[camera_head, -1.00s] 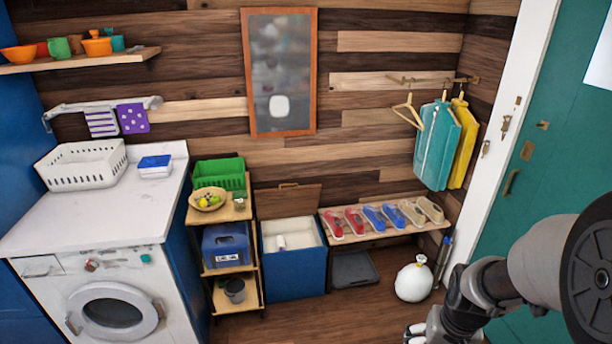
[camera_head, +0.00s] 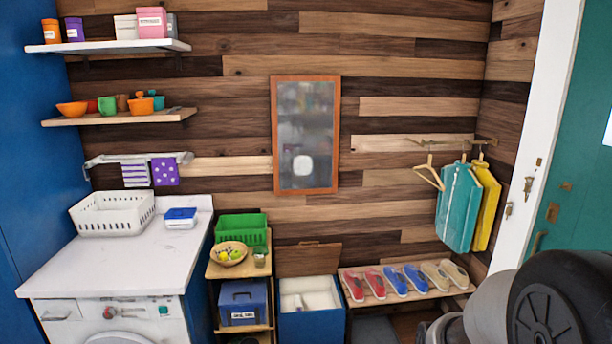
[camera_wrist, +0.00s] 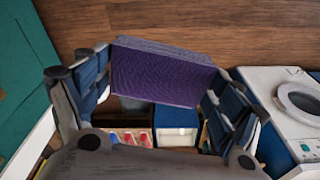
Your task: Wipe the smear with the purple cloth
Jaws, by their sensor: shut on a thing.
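In the wrist view my gripper (camera_wrist: 160,78) is shut on the purple cloth (camera_wrist: 165,70), which looks like a thick, ridged folded pad between the two fingers. The floor and furniture lie beyond it. In the head view a whitish rounded smear (camera_head: 303,165) shows on the lower part of the wood-framed mirror (camera_head: 305,115) on the plank wall. My gripper and the cloth are out of the head view; only part of my arm shows at the lower right, well apart from the mirror.
A washer (camera_head: 110,315) with a white basket (camera_head: 113,214) stands left. A shelf unit (camera_head: 240,268), an open blue bin (camera_head: 311,325) and a shoe bench (camera_head: 405,297) line the wall below the mirror. Hangers with clothes (camera_head: 458,208) are right. A purple dotted towel (camera_head: 165,172) hangs left.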

